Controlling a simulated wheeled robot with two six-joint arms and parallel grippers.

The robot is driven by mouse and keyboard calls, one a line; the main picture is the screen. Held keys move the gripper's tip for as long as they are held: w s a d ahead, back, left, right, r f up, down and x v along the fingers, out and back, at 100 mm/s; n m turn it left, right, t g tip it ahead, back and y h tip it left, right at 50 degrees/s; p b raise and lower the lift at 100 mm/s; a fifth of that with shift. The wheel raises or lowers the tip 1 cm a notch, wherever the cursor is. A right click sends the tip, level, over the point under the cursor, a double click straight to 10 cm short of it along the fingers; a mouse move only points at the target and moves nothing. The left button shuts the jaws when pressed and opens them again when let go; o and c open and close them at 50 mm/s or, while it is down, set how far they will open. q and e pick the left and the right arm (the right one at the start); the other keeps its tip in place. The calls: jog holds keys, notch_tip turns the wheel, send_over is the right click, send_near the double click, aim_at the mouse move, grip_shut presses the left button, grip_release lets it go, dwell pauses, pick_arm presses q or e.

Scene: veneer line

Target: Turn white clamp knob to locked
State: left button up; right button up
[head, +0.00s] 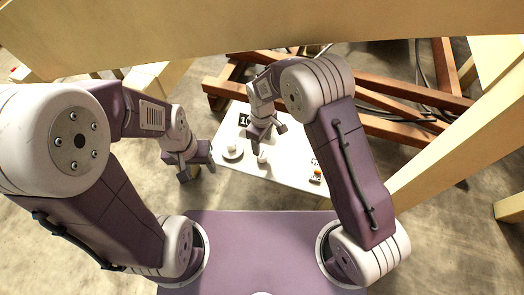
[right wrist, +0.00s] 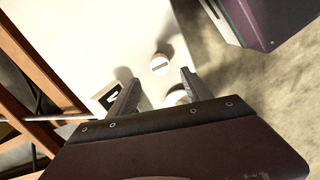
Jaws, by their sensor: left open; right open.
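A white panel (head: 285,178) lies ahead of me with two white round parts on it. One, on a round base (head: 231,150), is at the left; the other white knob (head: 262,157) is just below my right gripper (head: 268,136). In the right wrist view, a white round knob with a dark slot (right wrist: 160,64) shows just beyond the fingertips, and another white part (right wrist: 177,97) is partly hidden by the right finger. I cannot tell which is the clamp knob. My right gripper is open and empty. My left gripper (head: 198,172) is open, off the panel's left edge.
A black-and-white number plate (head: 244,119) is at the panel's back left; it also shows in the right wrist view (right wrist: 108,97). An orange button (head: 317,173) is at the panel's right. Brown beams (head: 400,85) stand behind. A pale wooden post (head: 450,150) is at the right.

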aim_at(262, 154)
notch_tip(262, 154, down, 9)
jog(key=b, duration=0.6)
jog(key=shift+r, duration=0.15)
grip_shut()
